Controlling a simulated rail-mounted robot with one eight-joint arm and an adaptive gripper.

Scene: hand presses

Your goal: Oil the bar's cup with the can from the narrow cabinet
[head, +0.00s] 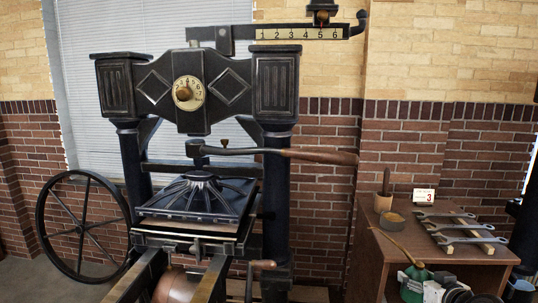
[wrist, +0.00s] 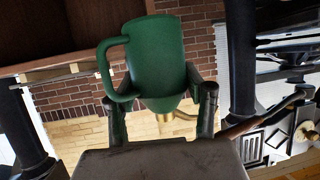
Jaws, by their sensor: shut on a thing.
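A green oil can (head: 415,284) with a thin brass spout is at the lower right in the head view, in front of the wooden cabinet. My gripper (head: 440,290) is shut on it. In the wrist view the can (wrist: 158,60) sits between the two fingers of my gripper (wrist: 160,98), handle to the left. That view looks upside down. The press bar (head: 270,152), dark with a wooden grip, runs across the press to the right. A small fitting (head: 197,149) stands at its left end; I cannot tell whether this is the bar's cup.
Brick wall shows between press and cabinet.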

